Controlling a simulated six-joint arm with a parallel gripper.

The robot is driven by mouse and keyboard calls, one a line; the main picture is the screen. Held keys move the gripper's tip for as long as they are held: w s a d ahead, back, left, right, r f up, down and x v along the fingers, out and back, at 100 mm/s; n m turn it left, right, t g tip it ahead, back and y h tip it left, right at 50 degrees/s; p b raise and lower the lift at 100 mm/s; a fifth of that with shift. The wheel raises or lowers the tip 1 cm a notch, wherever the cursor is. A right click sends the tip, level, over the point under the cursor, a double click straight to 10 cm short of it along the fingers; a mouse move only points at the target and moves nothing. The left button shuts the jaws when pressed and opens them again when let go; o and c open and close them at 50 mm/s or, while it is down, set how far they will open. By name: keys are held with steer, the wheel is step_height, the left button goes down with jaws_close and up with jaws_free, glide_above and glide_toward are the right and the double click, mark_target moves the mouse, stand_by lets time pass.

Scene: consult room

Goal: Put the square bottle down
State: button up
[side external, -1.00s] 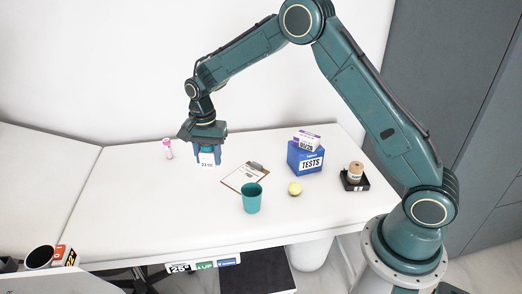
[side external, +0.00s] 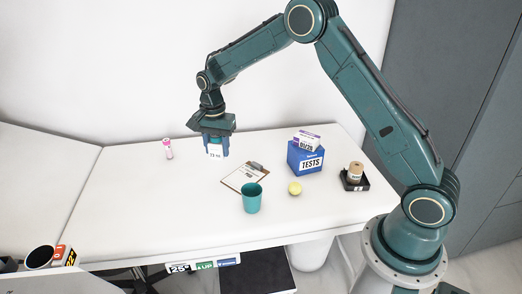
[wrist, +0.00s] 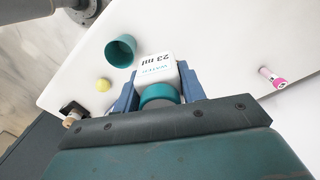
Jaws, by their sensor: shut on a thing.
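The square bottle (side external: 215,150) is white with printed text, and in the wrist view (wrist: 156,70) its teal cap end faces the camera. My gripper (side external: 217,142) is shut on it, with a blue finger on each side in the wrist view (wrist: 158,88). The bottle hangs upright over the white table (side external: 130,190), toward the back. Whether its base touches the table is hard to tell in the side view.
A clipboard (side external: 240,178), a teal cup (side external: 252,197) and a yellow-green ball (side external: 295,188) lie to the right and in front. A blue TESTS box (side external: 305,160) bears a small white-purple box (side external: 306,141). A pink-capped tube (side external: 168,149) stands left. The table's left part is clear.

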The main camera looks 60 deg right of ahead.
steer(key=s+d+m, duration=0.2)
steer(key=d+m, duration=0.2)
steer(key=d, duration=0.9)
steer(key=s+d+m, duration=0.3)
steer(key=d, duration=1.1)
steer(key=s+d+m, duration=0.7)
steer(key=s+d, duration=1)
steer(key=d, duration=0.4)
steer(key=shift+w+f, duration=0.2)
steer(key=shift+f, duration=9.7)
steer(key=shift+f, duration=0.1)
steer(key=o, duration=1)
steer(key=shift+c, duration=0.2)
